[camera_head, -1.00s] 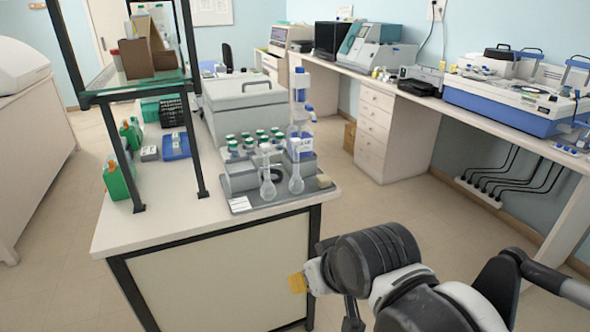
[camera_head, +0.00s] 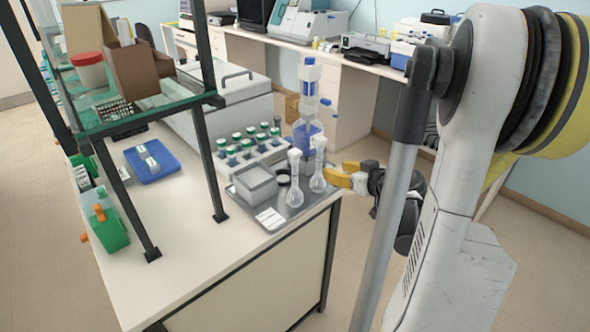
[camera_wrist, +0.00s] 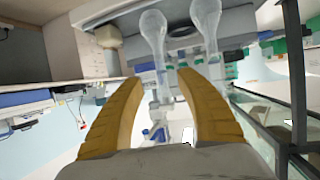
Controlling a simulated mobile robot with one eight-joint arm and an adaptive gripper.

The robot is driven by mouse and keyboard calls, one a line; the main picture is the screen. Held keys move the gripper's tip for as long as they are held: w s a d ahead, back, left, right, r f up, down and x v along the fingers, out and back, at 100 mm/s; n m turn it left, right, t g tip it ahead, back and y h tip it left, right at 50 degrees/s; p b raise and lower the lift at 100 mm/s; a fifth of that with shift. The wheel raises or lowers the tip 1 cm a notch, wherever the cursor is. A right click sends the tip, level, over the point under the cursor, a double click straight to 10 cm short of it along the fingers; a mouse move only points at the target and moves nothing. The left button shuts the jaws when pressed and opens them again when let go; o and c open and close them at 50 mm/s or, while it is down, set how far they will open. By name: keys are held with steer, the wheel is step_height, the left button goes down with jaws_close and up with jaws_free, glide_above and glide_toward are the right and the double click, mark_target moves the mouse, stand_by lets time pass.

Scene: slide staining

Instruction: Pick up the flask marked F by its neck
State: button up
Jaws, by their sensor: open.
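Two clear round-bottomed flasks with long necks stand at the right front of a grey tray (camera_head: 295,209): the left flask (camera_head: 294,197) and the right flask (camera_head: 318,183). No letter F is readable on either one. My gripper (camera_head: 335,178), with yellow fingers, is just right of the right flask, near its bulb and lower neck in the head view. In the wrist view, which appears upside down, my gripper (camera_wrist: 160,78) is open and empty-looking. The right flask (camera_wrist: 153,23) lines up between its fingers there; the left flask (camera_wrist: 206,14) is off to the side. Contact cannot be told.
A grey box (camera_head: 255,184) and a dark ring (camera_head: 283,180) sit on the tray. A rack of green-capped vials (camera_head: 250,147) and a tall blue-and-white dispenser bottle (camera_head: 307,103) stand behind. A shelf post (camera_head: 209,165) rises at the left.

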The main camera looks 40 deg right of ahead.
mark_target(321, 166)
steer(key=b+x, duration=0.1)
steer(key=x, duration=0.3)
steer(key=shift+d+f, duration=0.1)
steer(key=shift+f, duration=0.15)
steer(key=b+x, duration=0.2)
steer(key=x, duration=0.4)
steer(key=shift+b, duration=0.4)
steer(key=shift+r, duration=0.1)
jaws_close()
